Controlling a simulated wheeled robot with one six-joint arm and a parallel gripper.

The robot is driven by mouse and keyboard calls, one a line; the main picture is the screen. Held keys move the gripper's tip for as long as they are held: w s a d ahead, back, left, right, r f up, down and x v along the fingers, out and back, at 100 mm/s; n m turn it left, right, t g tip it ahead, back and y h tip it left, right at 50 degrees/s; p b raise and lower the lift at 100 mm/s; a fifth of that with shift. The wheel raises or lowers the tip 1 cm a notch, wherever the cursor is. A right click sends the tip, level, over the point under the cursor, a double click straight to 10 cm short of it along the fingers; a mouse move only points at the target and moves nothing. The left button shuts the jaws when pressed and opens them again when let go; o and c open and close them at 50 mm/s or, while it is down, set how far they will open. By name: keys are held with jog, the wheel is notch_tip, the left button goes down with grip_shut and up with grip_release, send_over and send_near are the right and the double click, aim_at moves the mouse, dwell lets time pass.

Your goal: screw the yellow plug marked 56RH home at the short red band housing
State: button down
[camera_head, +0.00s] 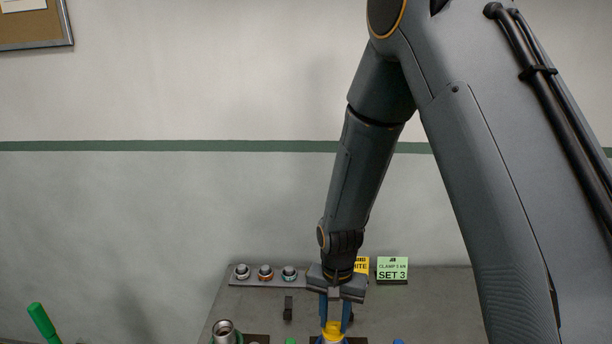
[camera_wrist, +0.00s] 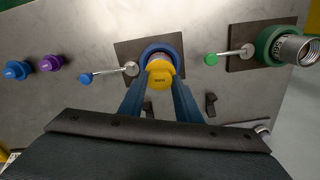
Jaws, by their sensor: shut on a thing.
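A yellow plug (camera_wrist: 160,75) with a small dark mark, too small to read surely, is between the blue fingers of my gripper (camera_wrist: 160,88). My gripper is shut on it. The plug is over a blue ring vise (camera_wrist: 147,54), whose opening it mostly covers. A pale metal rim shows just behind the plug; I cannot tell whether the threads are engaged. In the head view the yellow plug (camera_head: 333,329) is at the bottom edge below my gripper (camera_head: 334,318). No red band is visible on the housing under the plug.
A green ring vise (camera_wrist: 270,46) holds a threaded metal housing (camera_wrist: 294,50) at the right. Blue (camera_wrist: 17,69) and purple (camera_wrist: 51,63) plugs stand at the left. Vise handles stick out beside the vises. Several-part rack with fittings (camera_head: 265,272) and a SET 3 sign (camera_head: 392,269) stand at the back.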

jog(key=m, duration=0.5)
jog(key=c, duration=1.4)
grip_release()
jog(key=shift+r, duration=0.1)
jog(key=shift+r, duration=1)
